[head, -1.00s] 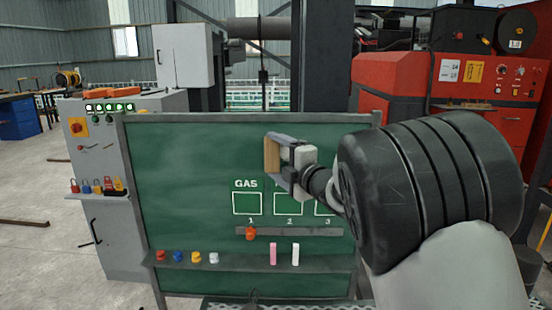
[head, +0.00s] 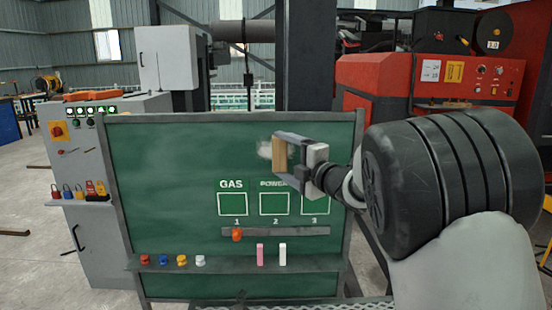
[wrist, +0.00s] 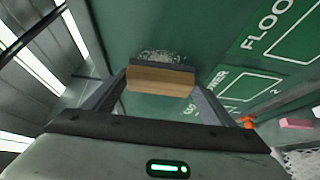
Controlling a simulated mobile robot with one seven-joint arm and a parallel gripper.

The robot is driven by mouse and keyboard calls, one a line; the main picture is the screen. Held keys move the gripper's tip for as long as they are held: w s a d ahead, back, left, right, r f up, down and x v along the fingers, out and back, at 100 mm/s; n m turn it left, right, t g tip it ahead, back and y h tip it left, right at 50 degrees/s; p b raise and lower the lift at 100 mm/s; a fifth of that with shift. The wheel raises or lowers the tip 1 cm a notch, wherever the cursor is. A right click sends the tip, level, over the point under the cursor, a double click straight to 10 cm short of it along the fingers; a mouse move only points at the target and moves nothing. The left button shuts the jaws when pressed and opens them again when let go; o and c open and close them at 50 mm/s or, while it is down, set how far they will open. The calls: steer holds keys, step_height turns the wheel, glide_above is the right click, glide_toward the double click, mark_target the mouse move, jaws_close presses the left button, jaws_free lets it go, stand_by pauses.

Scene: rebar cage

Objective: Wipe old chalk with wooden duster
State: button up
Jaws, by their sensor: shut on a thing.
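My gripper (head: 290,158) is shut on the wooden duster (head: 279,155) at the upper right of the green chalkboard (head: 170,165). In the wrist view the duster (wrist: 160,80) spans between the two fingers, its far side against or very near the board. A pale chalk smudge (head: 264,149) shows just left of the duster in the head view. A whitish chalk patch (wrist: 160,57) shows just beyond the duster in the wrist view. Below are the GAS box (head: 233,204) and the POWER box (head: 273,204); a third box is partly hidden by my arm.
A ledge (head: 220,262) along the board's lower part holds several coloured knobs, a pink stick (head: 260,254) and a white stick (head: 282,254). An orange slider (head: 237,235) sits at mark 1. A grey cabinet (head: 85,190) with padlocks stands left; a red machine (head: 440,80) stands behind right.

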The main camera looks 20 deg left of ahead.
steer(key=shift+w+d+b, duration=0.15)
steer(key=shift+w+d, duration=0.05)
steer(key=shift+d, duration=0.5)
steer(key=shift+w+d+b, duration=0.1)
steer(key=shift+w+d, duration=0.15)
steer(key=shift+d, duration=0.45)
steer(key=shift+w+d+b, duration=0.15)
steer(key=shift+w+d, duration=0.05)
steer(key=shift+d, duration=0.5)
steer(key=shift+a+r, duration=0.1)
steer(key=shift+a, duration=0.05)
